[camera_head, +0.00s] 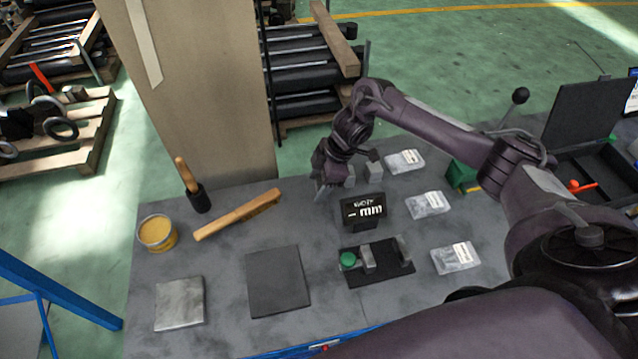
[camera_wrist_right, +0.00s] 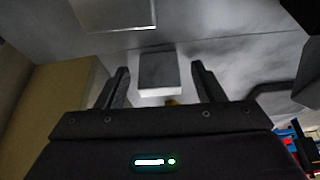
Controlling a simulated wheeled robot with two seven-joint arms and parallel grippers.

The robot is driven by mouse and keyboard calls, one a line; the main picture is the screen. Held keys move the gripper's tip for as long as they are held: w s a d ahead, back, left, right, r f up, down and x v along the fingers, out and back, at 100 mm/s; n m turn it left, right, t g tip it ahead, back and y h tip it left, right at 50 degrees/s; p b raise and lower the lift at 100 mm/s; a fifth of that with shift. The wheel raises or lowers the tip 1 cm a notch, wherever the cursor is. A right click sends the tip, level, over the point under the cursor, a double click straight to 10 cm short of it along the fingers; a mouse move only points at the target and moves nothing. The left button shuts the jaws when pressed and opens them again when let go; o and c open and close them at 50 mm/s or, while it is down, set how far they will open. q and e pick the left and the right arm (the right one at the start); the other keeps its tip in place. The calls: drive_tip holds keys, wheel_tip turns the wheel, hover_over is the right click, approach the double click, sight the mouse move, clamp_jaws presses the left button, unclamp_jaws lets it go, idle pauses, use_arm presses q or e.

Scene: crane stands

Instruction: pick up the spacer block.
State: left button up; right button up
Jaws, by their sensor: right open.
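Two small grey blocks stand at the back of the table under my right gripper (camera_head: 346,172). One grey block (camera_head: 350,177) is near the fingers, and the other (camera_head: 375,169) is just to its right. I cannot tell which is the spacer block. In the right wrist view, a grey block (camera_wrist_right: 158,72) shows between the open fingers of the right gripper (camera_wrist_right: 160,78), with gaps on both sides. The right gripper is open and holds nothing. My left gripper is not in view.
A black sign (camera_head: 363,210) stands in front of the blocks. A black mat (camera_head: 382,281) carries grey pieces and a green round part (camera_head: 348,260). Labelled bags (camera_head: 428,204) lie to the right. A wooden-handled tool (camera_head: 238,214) and yellow tin (camera_head: 157,233) are at left.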

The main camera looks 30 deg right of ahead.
drive_tip(key=c, duration=1.1)
drive_tip(key=shift+r, duration=0.15)
